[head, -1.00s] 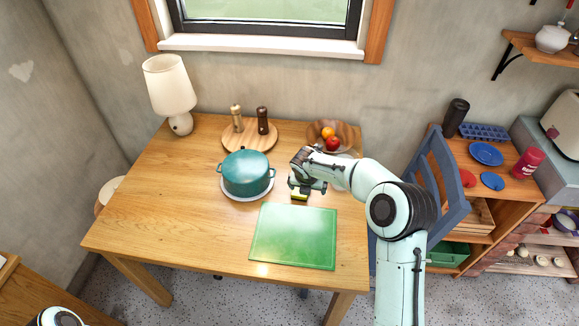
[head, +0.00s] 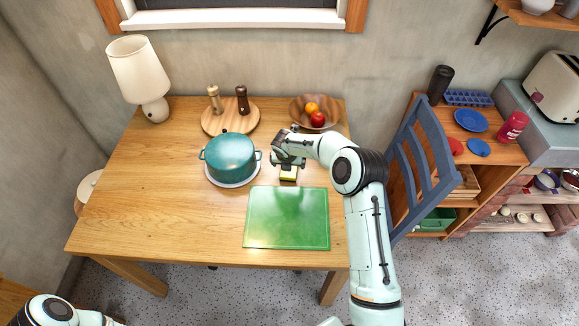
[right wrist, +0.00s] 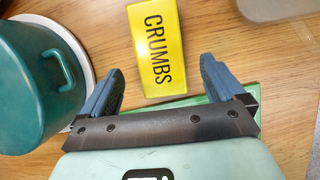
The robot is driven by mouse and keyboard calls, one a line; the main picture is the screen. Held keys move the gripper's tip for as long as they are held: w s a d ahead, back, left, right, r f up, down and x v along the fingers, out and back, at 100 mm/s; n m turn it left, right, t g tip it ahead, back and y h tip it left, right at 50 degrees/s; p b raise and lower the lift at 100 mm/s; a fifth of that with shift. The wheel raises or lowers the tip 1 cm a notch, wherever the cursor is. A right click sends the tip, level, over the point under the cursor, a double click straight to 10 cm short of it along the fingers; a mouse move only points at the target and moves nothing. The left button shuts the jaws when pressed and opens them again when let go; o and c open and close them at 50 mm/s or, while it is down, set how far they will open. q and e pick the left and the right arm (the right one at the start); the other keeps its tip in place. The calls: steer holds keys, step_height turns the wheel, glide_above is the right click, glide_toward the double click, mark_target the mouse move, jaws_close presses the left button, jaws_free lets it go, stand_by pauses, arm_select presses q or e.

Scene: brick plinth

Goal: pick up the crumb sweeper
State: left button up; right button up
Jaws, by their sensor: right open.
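The crumb sweeper is a small yellow block (right wrist: 157,45) marked "CRUMBS" in black. It lies on the wooden table between the teal pot and the green cutting board, and in the head view it shows only partly (head: 289,175) below my right gripper (head: 288,164). In the right wrist view my right gripper (right wrist: 162,70) is open and empty, with its two fingers apart at either side of the sweeper's near end. I cannot tell the height of the fingertips above the table. My left gripper is out of view; only part of my left arm shows at the bottom left.
The teal pot (head: 230,155) stands on a white plate close to the left of my right gripper. The green cutting board (head: 286,220) lies in front. A wooden bowl (head: 298,105) with fruit is behind. The table's left front (head: 150,215) is clear.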

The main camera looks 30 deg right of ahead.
steer(key=x, duration=0.4)
steer(key=shift+a+f, duration=0.1)
steer(key=shift+f, duration=0.1)
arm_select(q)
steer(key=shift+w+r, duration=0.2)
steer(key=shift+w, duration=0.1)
arm_select(e)
steer(key=c, duration=1.2)
steer(key=shift+o, duration=0.2)
steer(key=shift+r, duration=0.2)
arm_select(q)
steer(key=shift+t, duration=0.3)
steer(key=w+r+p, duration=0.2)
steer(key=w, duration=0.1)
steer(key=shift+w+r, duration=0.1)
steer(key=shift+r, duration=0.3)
arm_select(e)
step_height(320, 180, up, 20)
steer(key=shift+f, duration=0.15)
steer(key=o, duration=0.3)
steer(key=shift+c, duration=0.4)
